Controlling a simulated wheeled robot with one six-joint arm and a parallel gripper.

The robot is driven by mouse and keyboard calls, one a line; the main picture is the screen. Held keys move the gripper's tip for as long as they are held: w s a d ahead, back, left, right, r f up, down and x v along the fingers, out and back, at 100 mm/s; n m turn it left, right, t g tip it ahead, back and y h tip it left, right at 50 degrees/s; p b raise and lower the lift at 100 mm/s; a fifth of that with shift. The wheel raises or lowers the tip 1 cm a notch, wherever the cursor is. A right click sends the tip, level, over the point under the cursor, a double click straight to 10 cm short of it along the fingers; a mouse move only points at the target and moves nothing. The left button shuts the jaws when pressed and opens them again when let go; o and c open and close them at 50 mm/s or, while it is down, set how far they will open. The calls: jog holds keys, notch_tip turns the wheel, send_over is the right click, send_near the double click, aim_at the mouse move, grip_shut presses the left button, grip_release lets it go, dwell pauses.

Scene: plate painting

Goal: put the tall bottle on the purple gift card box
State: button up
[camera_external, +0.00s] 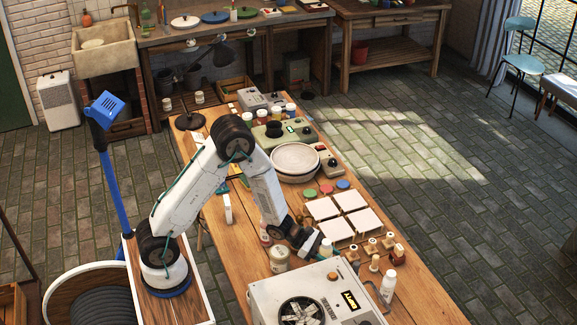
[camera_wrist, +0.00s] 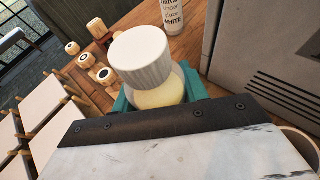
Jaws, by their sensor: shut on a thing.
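My gripper (camera_external: 314,243) is over the worktable, shut on a bottle with a white ribbed cap (camera_wrist: 140,52) and a pale yellow body (camera_wrist: 160,97). In the wrist view the teal fingers of my gripper (camera_wrist: 158,100) are around its body, and its lower part is hidden. In the external view the held bottle (camera_external: 326,246) shows small and white at the fingers. Another white bottle (camera_external: 388,285) stands to the right and shows its "WHITE" label in the wrist view (camera_wrist: 174,14). I cannot make out a purple gift card box in either view.
A grey machine with a fan (camera_external: 330,295) stands at the table's near end, close to the fingers. Square white tiles (camera_external: 342,217), small wooden stamps (camera_external: 371,247) and a jar (camera_external: 279,259) are around my gripper. Stacked plates (camera_external: 295,160) lie farther back.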

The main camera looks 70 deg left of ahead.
jog(key=shift+f, duration=0.1)
jog(key=o, duration=1.2)
